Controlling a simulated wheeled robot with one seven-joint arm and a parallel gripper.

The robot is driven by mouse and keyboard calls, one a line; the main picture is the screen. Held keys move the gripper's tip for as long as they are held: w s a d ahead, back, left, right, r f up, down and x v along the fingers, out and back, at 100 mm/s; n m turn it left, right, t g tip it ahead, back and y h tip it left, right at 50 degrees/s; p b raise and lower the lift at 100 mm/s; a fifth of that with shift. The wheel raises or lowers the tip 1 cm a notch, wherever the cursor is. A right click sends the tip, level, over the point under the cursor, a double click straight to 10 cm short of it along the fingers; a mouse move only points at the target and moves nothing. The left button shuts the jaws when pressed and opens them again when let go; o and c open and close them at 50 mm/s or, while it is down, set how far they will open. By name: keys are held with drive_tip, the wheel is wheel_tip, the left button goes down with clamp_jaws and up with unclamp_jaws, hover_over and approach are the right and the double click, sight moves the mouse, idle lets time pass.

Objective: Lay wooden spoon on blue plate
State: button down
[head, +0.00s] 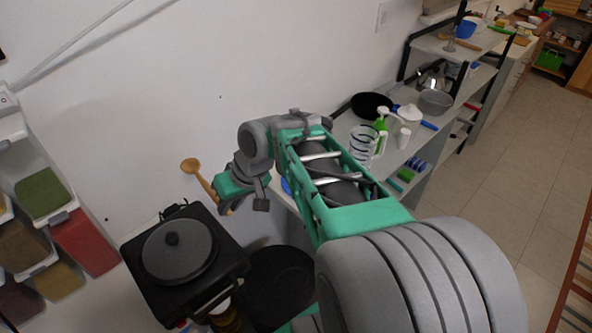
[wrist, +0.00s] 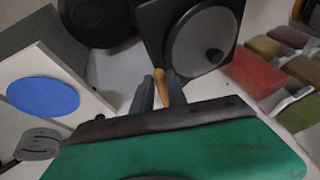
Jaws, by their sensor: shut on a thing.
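The wooden spoon (head: 194,171) is held by its handle in my gripper (head: 224,207), with its bowl pointing up and left in the head view. In the wrist view the spoon's handle (wrist: 161,84) shows between the two fingers of my gripper (wrist: 159,92). The gripper is shut on it, above the black cooker. The blue plate (wrist: 43,97) lies flat on a white surface at the left of the wrist view. In the head view my arm hides most of the plate, and only a blue edge (head: 286,186) shows.
A black cooker with a round lid (head: 178,251) stands below the gripper. Spice dispensers (head: 84,240) hang at the left. The white shelf holds a black pan (head: 371,106), a glass jug (head: 366,146) and a green bottle (head: 381,124).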

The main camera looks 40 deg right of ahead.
drive_tip(key=s+d+f+m+h+b, duration=0.1)
drive_tip(key=s+d+m+b, duration=0.2)
drive_tip(key=d, duration=0.6)
drive_tip(key=s+d+f+b, duration=0.1)
drive_tip(key=s+d+b, duration=0.3)
drive_tip(key=s+d, duration=0.3)
drive_tip(key=shift+t, duration=0.3)
drive_tip(key=w+d+f, duration=0.3)
drive_tip(key=d, duration=0.1)
drive_tip(key=w+d+f+p, duration=0.1)
drive_tip(key=w+d+f, duration=0.1)
drive_tip(key=d+f, duration=0.1)
drive_tip(key=w+d+f, duration=0.3)
drive_tip(key=d, duration=0.2)
drive_tip(key=shift+w+p, duration=0.35)
drive_tip(key=f, duration=0.3)
drive_tip(key=shift+d+f+p, duration=0.2)
drive_tip(key=shift+p, duration=0.2)
drive_tip(key=shift+f, duration=0.15)
